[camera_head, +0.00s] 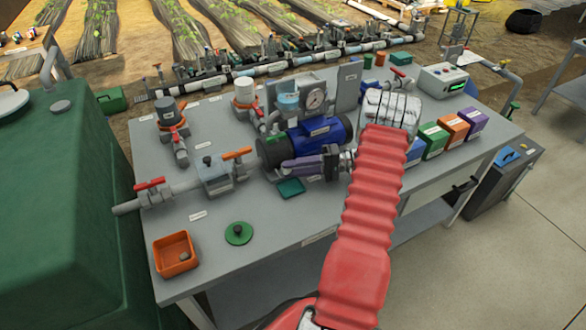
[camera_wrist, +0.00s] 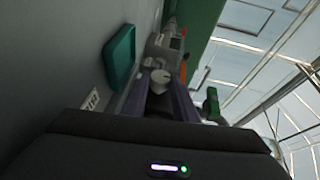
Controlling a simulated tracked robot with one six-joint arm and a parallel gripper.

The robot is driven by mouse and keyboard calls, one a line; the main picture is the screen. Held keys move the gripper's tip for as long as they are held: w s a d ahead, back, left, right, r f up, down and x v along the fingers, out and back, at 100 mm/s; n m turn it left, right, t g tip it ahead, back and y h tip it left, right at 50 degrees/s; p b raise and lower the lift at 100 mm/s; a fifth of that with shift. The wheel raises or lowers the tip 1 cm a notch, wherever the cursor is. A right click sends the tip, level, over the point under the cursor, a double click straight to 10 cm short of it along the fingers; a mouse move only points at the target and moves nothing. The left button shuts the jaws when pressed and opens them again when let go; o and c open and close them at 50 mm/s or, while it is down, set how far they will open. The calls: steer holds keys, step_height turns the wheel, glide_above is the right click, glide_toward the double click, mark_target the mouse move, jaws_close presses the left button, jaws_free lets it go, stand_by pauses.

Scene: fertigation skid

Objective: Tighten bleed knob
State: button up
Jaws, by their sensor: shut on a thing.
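My gripper (camera_head: 298,165), with purple fingers, reaches left along the front of the blue pump (camera_head: 322,135), just above the bench. In the wrist view my gripper (camera_wrist: 160,88) has its two fingers on either side of a small pale grey knob (camera_wrist: 160,76), which looks like the bleed knob. The jaws are shut on it at the fingertips. In the head view the fingers and pump parts hide the knob. Whether the knob is fully turned in cannot be told.
A teal tray (camera_head: 291,188) lies just below my gripper and shows in the wrist view (camera_wrist: 120,57). A red-handled valve (camera_head: 150,184), an orange-handled filter (camera_head: 217,173), an orange bin (camera_head: 174,254) and a green lid (camera_head: 239,233) stand left. Colored boxes (camera_head: 452,130) stand right.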

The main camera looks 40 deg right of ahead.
steer(key=shift+d+f, duration=0.1)
steer(key=shift+f, duration=0.05)
steer(key=o, duration=1)
steer(key=shift+o, duration=0.2)
steer(key=shift+v, duration=3.7)
